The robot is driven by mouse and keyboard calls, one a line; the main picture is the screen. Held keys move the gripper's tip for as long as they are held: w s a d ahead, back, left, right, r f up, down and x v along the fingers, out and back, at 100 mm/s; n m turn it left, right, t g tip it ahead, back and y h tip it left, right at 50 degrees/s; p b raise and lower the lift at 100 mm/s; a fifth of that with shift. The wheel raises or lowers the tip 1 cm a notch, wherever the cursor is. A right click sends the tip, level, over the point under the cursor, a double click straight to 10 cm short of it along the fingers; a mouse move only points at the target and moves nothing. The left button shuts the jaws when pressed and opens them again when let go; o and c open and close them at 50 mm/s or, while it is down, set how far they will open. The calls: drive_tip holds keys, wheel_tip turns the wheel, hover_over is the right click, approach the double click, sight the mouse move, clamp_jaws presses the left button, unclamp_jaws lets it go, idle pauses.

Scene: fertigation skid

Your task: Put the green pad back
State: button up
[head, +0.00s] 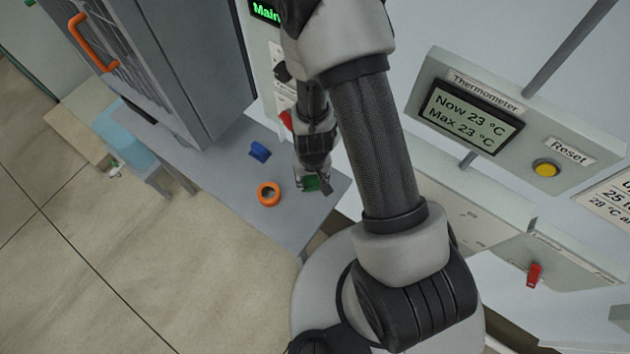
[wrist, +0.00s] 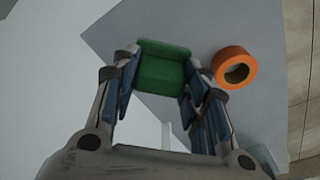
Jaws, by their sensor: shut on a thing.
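The green pad (wrist: 163,70) is between the two fingers of my gripper (wrist: 160,82) in the wrist view, and the fingers are shut on it. In the head view the gripper (head: 313,183) hangs over the right end of a grey bench top (head: 285,228), with a bit of the green pad (head: 311,184) showing between the fingers. I cannot tell whether the pad touches the bench top.
An orange ring (head: 268,194) lies on the bench just left of my gripper. A blue block (head: 260,151) lies farther back. A grey cabinet (head: 185,65) stands on the bench's left part. A wall with a thermometer box (head: 470,115) is at the right.

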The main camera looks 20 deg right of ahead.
sight(315, 178)
drive_tip(key=f, duration=0.2)
drive_tip(key=d+f+b, duration=0.1)
drive_tip(key=shift+w, duration=0.35)
wheel_tip(315, 178, down, 4)
drive_tip(key=shift+w+d+f+b, duration=0.1)
drive_tip(key=shift+w+b, duration=0.05)
drive_tip(key=shift+b, duration=0.4)
drive_tip(key=shift+c, duration=0.3)
drive_tip(key=o, duration=1)
drive_tip(key=r, duration=0.2)
drive_tip(key=r+p, duration=0.1)
drive_tip(key=r, duration=0.2)
drive_tip(key=s+r+p, duration=0.1)
drive_tip(key=r, duration=0.1)
drive_tip(key=shift+r, duration=0.35)
